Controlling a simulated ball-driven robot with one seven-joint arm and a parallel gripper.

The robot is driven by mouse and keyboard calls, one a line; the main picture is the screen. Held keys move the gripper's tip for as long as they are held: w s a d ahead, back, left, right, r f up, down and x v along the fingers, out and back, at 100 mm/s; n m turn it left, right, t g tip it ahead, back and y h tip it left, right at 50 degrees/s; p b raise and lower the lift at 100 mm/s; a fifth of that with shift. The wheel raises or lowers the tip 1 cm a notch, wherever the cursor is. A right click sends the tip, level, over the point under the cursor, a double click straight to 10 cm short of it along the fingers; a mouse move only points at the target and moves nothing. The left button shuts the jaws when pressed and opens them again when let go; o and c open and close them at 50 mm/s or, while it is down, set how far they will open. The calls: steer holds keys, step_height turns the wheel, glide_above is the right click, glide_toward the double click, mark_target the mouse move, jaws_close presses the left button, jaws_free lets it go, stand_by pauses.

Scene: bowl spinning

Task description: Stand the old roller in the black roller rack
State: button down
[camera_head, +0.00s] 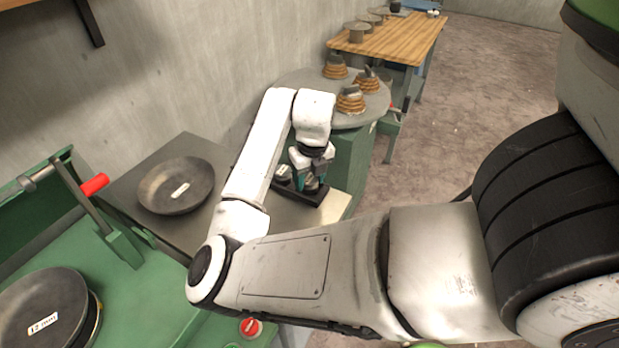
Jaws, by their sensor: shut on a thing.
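My gripper (311,166) points down over the black roller rack (318,198), which sits at the right end of the grey bench top. It is shut on the old roller (311,182), a small dark and metallic piece low between the fingers and mostly hidden by them. I cannot tell whether the roller is inside the rack or just above it. Another small grey metal piece (283,173) shows just left of the gripper, at the rack's left end. My arm hides part of the bench in front.
A dark shallow bowl (176,185) rests on the bench to the left. A green machine with a red handle (95,185) and a dark disc (45,308) stands front left. Behind are a round grey table (300,82) with coiled pieces and a wooden table (405,42).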

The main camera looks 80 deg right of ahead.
mark_target(312, 183)
steer(key=shift+f, duration=0.2)
steer(key=shift+f, duration=0.2)
steer(key=shift+c, duration=2.4)
jaws_free()
steer(key=shift+r, duration=0.1)
step_height(312, 183, up, 12)
steer(key=s+a, duration=0.1)
